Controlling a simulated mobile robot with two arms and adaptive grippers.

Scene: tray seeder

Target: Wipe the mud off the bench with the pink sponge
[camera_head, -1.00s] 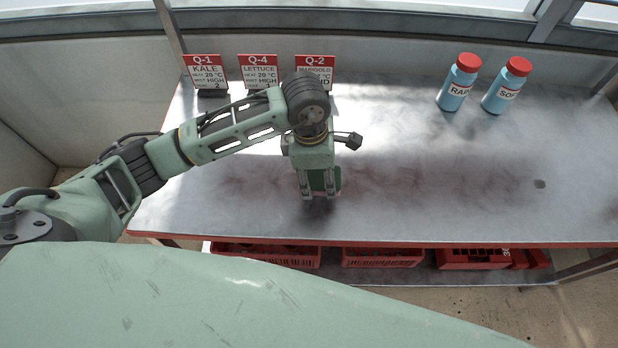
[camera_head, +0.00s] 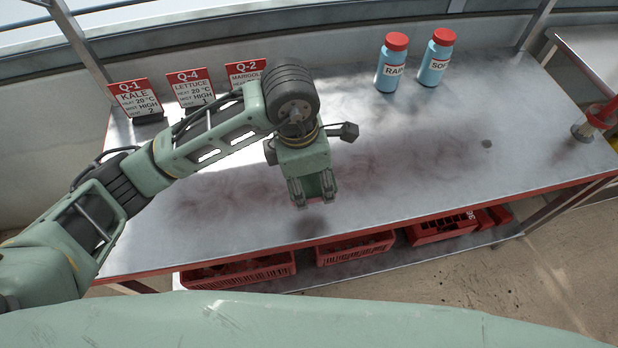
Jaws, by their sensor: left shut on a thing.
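The metal bench (camera_head: 420,190) has faint reddish-brown mud smears (camera_head: 210,197) at its left and more smears (camera_head: 375,165) across its middle. My left gripper (camera_head: 314,200) points down over the front middle of the bench, between these smears. My right gripper is not in view.
Sign cards stand at the back left, including the Q-1 card (camera_head: 135,98). Two blue bottles with red caps (camera_head: 391,65) (camera_head: 436,60) stand at the back. A small dark spot (camera_head: 487,143) lies at the right. Red crates (camera_head: 237,270) sit below. The bench's right half is largely clear.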

